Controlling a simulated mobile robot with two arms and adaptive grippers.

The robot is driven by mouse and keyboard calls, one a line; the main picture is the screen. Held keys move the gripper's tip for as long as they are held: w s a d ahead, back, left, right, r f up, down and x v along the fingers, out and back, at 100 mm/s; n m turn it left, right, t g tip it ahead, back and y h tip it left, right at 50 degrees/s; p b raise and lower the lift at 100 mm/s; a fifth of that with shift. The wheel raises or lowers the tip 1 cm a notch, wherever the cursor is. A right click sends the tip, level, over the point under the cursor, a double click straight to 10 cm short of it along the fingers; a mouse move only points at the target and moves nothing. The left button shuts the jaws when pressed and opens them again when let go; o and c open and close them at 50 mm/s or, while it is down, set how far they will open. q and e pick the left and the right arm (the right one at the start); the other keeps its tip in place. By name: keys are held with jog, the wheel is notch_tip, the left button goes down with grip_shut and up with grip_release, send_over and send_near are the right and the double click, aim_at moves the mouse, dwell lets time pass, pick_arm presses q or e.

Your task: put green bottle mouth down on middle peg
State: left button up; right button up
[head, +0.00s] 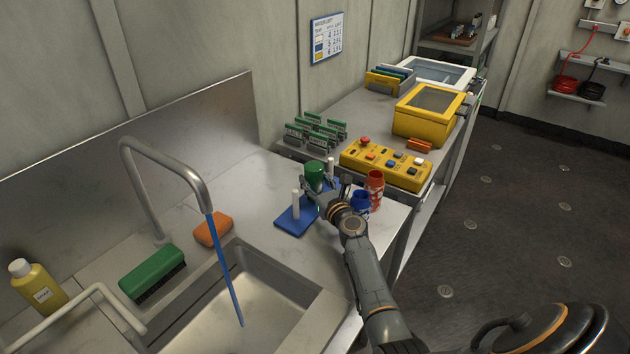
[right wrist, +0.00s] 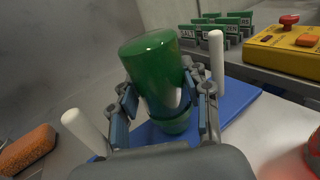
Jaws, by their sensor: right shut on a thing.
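The green bottle (head: 314,176) is bottom up in my right gripper (head: 330,192), its wide end on top. In the right wrist view the gripper (right wrist: 167,105) is shut around the bottle (right wrist: 155,65), and the narrower lower end points down at the rack. The blue rack (head: 290,222) lies on the counter with white pegs. One peg (head: 296,203) stands at its near end and another (head: 331,167) at its far end. The bottle is between them; the middle peg is hidden, and I cannot tell whether the mouth touches the rack. My left gripper is out of view.
A red bottle (head: 375,184) and a blue bottle (head: 361,202) stand right of the rack. The sink (head: 245,300), faucet (head: 165,190), orange sponge (head: 213,230) and green brush (head: 152,273) are at left. A yellow button panel (head: 388,165) is behind.

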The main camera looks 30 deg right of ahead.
jog(key=shift+f+b, duration=0.5)
jog(key=shift+f, duration=0.1)
jog(key=o, duration=1.4)
jog(key=shift+r, duration=0.15)
notch_tip(320, 180, up, 10)
jog(key=shift+f, duration=0.1)
